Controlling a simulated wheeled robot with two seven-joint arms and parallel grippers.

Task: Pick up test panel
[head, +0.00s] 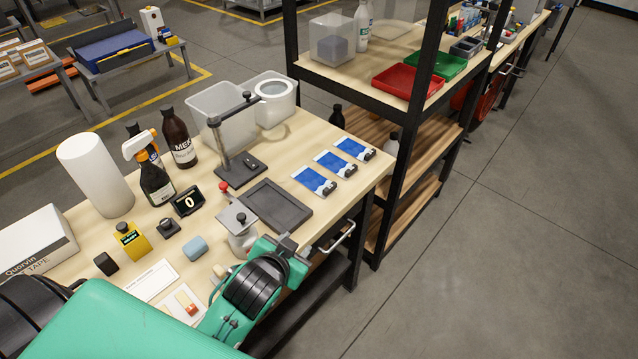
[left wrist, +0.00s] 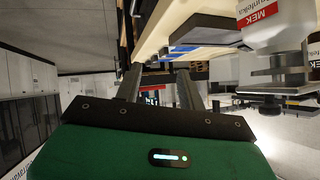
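Three flat blue-and-white panels with dark ends, which look like the test panels, lie in a row on the wooden workbench: a near one (head: 314,181), a middle one (head: 334,163) and a far one (head: 353,148). My left gripper (head: 297,256) is at the bench's front edge, beside the dark grey tray (head: 275,206) and apart from the panels. In the left wrist view its two fingers (left wrist: 158,82) stand apart with nothing between them. A blue surface (left wrist: 214,30) by the bench there may be a panel; I cannot tell. My right gripper is not in view.
A stand with a post (head: 238,172), bottles and a spray bottle (head: 155,180) are further back. A shelf rack (head: 400,150) rises beyond the panels. The floor at right is clear.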

